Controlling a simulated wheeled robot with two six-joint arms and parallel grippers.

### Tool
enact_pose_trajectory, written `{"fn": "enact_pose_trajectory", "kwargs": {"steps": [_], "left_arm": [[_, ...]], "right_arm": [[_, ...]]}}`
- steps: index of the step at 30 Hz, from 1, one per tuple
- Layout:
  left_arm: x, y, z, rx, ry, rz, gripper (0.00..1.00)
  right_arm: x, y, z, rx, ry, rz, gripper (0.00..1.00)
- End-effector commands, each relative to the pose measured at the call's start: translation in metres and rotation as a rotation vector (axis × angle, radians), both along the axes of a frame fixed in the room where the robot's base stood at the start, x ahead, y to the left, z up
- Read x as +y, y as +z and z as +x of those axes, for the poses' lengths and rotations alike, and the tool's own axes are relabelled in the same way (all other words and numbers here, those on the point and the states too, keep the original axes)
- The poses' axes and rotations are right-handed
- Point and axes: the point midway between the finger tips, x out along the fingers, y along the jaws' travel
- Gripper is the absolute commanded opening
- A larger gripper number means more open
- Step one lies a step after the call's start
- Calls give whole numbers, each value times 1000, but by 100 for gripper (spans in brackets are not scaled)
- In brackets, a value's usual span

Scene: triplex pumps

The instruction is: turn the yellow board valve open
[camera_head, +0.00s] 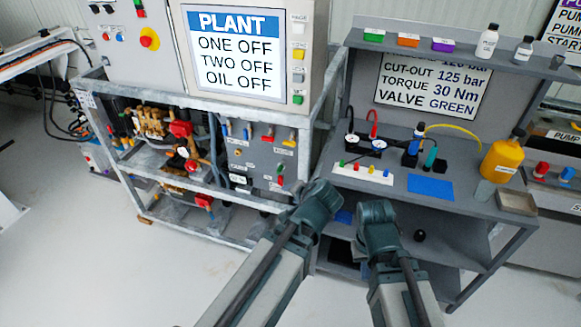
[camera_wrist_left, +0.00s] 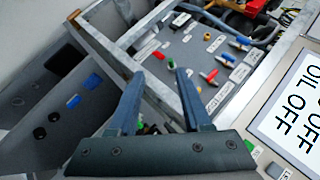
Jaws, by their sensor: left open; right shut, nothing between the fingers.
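In the head view my arms end in dark wrist joints; no right gripper fingers show.
A galvanised frame (camera_head: 222,197) edges the board; its rail (camera_wrist_left: 96,44) runs close to my left fingers. The PLANT sign (camera_head: 235,50) stands above. A grey bench (camera_head: 458,190) at right holds a yellow jug (camera_head: 501,160), bottles and gauges. Floor at lower left is clear.

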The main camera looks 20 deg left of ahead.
Motion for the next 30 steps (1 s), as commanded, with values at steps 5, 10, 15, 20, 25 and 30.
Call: {"fn": "enact_pose_trajectory", "kwargs": {"steps": [5,10,15,20,25,30], "left_arm": [[35,-24,51,-221,-136,273,49],[42,-23,82,-347,-296,509,49],[36,-26,98,-401,-426,672,49],[32,-27,104,-415,-490,746,49],[30,-25,106,-417,-508,764,49],[30,-24,109,-417,-507,764,49]], "right_arm": [[0,-86,0,0,0,0,0],[0,-136,0,0,0,0,0],[0,-166,0,0,0,0,0],[0,-176,0,0,0,0,0],[0,-176,0,0,0,0,0],[0,-176,0,0,0,0,0]]}}
